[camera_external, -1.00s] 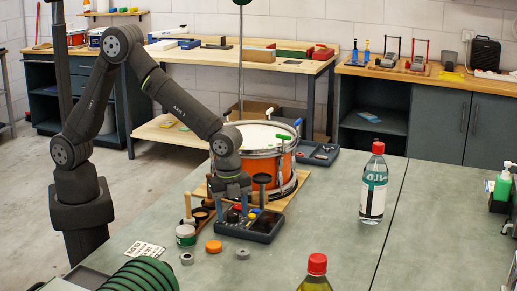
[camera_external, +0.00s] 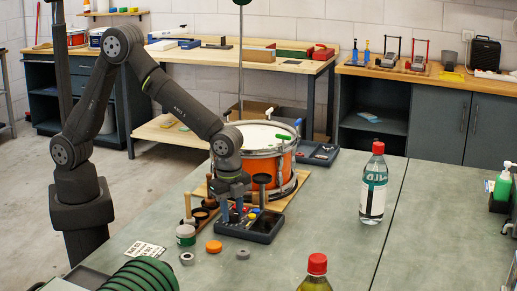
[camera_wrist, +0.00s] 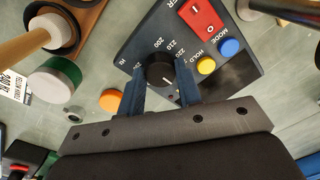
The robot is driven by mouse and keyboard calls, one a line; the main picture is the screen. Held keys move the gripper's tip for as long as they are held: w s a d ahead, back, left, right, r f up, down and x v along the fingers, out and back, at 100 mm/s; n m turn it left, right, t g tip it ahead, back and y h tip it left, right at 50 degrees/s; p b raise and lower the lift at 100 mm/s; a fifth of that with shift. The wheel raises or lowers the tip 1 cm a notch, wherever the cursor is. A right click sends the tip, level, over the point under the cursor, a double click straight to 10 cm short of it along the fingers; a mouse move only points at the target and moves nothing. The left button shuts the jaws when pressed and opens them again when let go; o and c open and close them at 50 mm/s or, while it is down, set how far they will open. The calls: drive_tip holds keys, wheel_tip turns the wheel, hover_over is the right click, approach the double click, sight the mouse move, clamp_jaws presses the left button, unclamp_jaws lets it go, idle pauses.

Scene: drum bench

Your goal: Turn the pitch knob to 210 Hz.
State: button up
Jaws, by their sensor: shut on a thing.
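The pitch knob (camera_wrist: 160,72) is a round black knob with a white line, on a dark control box whose printed scale runs through 200, 210 and 220. In the wrist view my gripper (camera_wrist: 160,80) has one dark blue finger on each side of the knob, shut on it. The white line shows on the lower right part of the knob top; I cannot tell exactly which number it matches. The control box (camera_external: 265,231) stands in front of the orange drum (camera_external: 262,165) in the external view, with my gripper (camera_external: 232,214) down on it. The fingers partly hide the knob there.
Beside the knob are a yellow HOLD button (camera_wrist: 206,66), a blue MODE button (camera_wrist: 230,47) and a red rocker switch (camera_wrist: 197,14). An orange disc (camera_external: 214,246) and a green-and-white tin (camera_external: 186,235) stand near the box. A clear bottle (camera_external: 373,185) stands right.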

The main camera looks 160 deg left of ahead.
drive_tip(key=n, duration=0.5)
drive_tip(key=shift+w, duration=0.1)
drive_tip(key=n, duration=0.6)
drive_tip(key=shift+a, duration=0.1)
drive_tip(key=n, duration=0.5)
drive_tip(key=shift+h, duration=0.3)
drive_tip(key=shift+a+n, duration=0.1)
drive_tip(key=shift+n, duration=2.3)
drive_tip(key=o, duration=1)
drive_tip(key=shift+c, duration=0.2)
drive_tip(key=shift+r, duration=0.1)
